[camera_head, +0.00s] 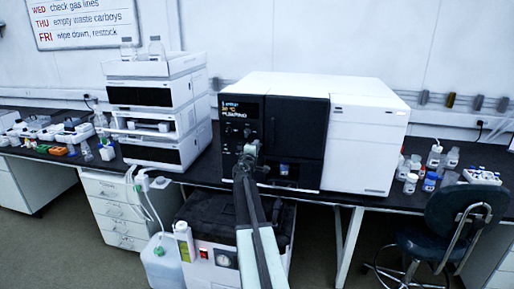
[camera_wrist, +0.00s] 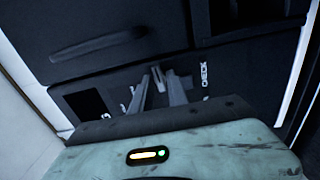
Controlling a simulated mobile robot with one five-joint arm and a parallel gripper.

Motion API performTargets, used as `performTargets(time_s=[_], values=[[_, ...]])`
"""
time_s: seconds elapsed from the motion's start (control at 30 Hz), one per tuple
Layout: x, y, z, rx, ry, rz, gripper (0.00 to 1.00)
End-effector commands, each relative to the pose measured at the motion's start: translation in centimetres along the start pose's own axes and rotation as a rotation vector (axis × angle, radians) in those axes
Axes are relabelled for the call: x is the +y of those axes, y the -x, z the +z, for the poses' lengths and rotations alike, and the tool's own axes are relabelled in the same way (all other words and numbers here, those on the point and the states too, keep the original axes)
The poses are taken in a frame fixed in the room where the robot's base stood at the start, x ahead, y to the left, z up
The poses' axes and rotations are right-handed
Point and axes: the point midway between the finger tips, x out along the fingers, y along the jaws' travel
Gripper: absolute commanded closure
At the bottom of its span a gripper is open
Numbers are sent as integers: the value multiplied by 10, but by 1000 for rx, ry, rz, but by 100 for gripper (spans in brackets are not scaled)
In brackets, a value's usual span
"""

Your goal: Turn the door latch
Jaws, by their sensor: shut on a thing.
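The white instrument (camera_head: 367,150) with a black front panel (camera_head: 295,135) and a lit display stands on the dark bench. My arm reaches up to this black front, and my gripper (camera_head: 252,150) is at its lower left part. In the wrist view my gripper's two fingers (camera_wrist: 160,90) point at the dark panel and close on a small grey piece, which looks like the door latch (camera_wrist: 158,75). The fingers hide part of it, and its turn angle is hard to tell. In the head view my gripper covers the latch.
A stack of white and black modules (camera_head: 155,112) with bottles on top stands to the left. Small bottles (camera_head: 430,180) stand on the bench at right. A dark blue chair (camera_head: 455,215) is at the front right. A white-and-black unit (camera_head: 225,225) sits under the bench beside a jug (camera_head: 162,262).

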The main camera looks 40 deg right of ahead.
Motion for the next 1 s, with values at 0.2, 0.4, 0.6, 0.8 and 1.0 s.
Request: performTargets(time_s=[0.2, 0.4, 0.6, 0.8, 1.0], values=[[-1, 1, -1, 1, -1, -1, 67], [0, 1, 0, 0, 0, 0, 67], [0, 15, 0, 0, 0, 0, 67], [-1, 55, 0, 3, 0, -1, 67], [-1, 79, -2, 1, -1, -1, 67]])
